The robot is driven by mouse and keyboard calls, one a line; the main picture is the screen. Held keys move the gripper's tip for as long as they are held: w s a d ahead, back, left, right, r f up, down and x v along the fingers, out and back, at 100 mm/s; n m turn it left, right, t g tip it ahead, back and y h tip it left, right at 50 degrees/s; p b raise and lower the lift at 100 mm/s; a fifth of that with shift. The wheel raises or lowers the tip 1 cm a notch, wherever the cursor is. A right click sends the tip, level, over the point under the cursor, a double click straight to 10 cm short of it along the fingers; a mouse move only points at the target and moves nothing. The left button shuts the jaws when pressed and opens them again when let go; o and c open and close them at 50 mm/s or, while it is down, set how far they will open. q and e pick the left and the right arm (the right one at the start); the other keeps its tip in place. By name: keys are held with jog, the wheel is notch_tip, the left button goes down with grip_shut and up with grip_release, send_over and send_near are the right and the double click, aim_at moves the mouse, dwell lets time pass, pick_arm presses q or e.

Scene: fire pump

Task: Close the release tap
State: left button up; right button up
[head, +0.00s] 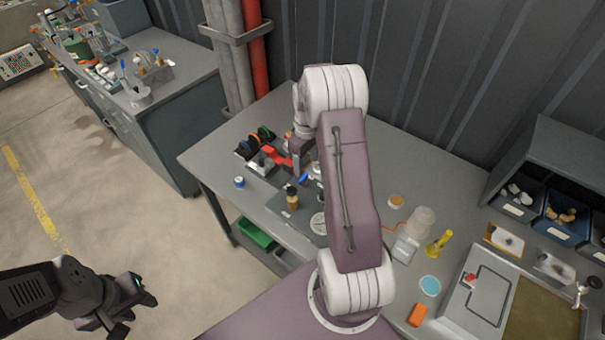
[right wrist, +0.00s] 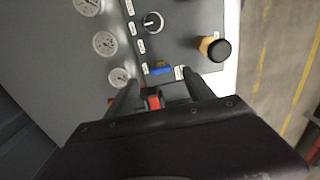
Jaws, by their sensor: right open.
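My right gripper (right wrist: 160,88) is open at the fire pump panel (right wrist: 185,30) in the right wrist view. A small blue lever (right wrist: 160,70) on the panel lies just beyond and between its fingertips, and a red part (right wrist: 153,103) shows between the fingers. I cannot tell which is the release tap, or whether either finger touches it. A black knob on a brass stem (right wrist: 215,49) stands to the right; it also shows in the head view (head: 291,196). There my arm hides much of the pump. My left gripper (head: 122,308) hangs over the floor at lower left, its jaw state unclear.
Several round gauges (right wrist: 104,42) and a black rotary switch (right wrist: 152,22) are on the panel. The grey workbench (head: 385,160) also carries a yellow item (head: 439,243), an orange block (head: 417,314) and a blue-topped round dish (head: 430,285).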

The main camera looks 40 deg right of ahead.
aim_at(303, 177)
jog(key=f, duration=0.2)
jog(key=w+f+p, duration=0.1)
jog(key=f, duration=0.4)
jog(key=shift+w+a, duration=0.2)
jog(key=shift+w, duration=0.05)
jog(key=shift+s+d+f, duration=0.15)
jog(key=shift+s+f, duration=0.15)
jog(key=shift+s, duration=0.05)
jog(key=shift+w+a, duration=0.15)
jog(key=shift+a, duration=0.05)
jog(key=c, duration=0.4)
pick_arm(q)
jog(key=shift+w+a+r, duration=0.15)
jog(key=shift+w+r, duration=0.45)
pick_arm(e)
grip_shut()
